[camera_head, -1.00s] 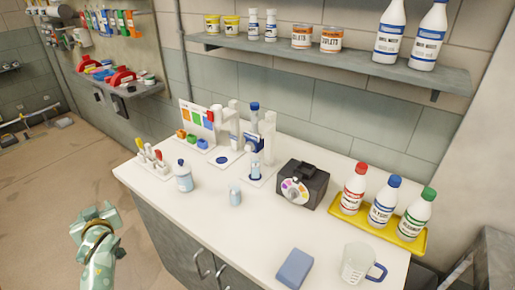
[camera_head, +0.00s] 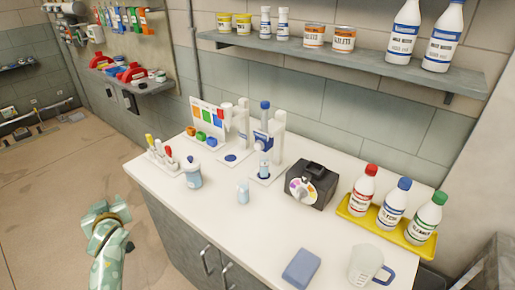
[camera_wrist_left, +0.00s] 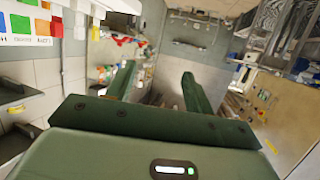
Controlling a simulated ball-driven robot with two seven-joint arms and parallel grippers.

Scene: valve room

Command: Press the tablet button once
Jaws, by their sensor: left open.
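No part marked as a tablet button can be made out. Two white stands are at the back of the counter: the left stand (camera_head: 241,125) has a blue pad on its base, and the right stand (camera_head: 278,135) holds a blue-capped tube (camera_head: 264,113). A black box (camera_head: 311,184) with a coloured dial is right of them. A colour chart panel (camera_head: 207,114) with small coloured blocks below it is left of them. My left gripper (camera_head: 107,209) is left of the counter, clear of it. In the left wrist view its fingers (camera_wrist_left: 158,88) are apart with nothing between them. My right gripper is not visible.
On the white counter (camera_head: 260,225) are a small cup (camera_head: 243,192), a bottle (camera_head: 193,173), a test rack (camera_head: 163,158), a blue block (camera_head: 301,267), a measuring jug (camera_head: 365,264) and a yellow tray (camera_head: 400,243) of three bottles. A shelf (camera_head: 340,57) overhangs the back. The left floor is clear.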

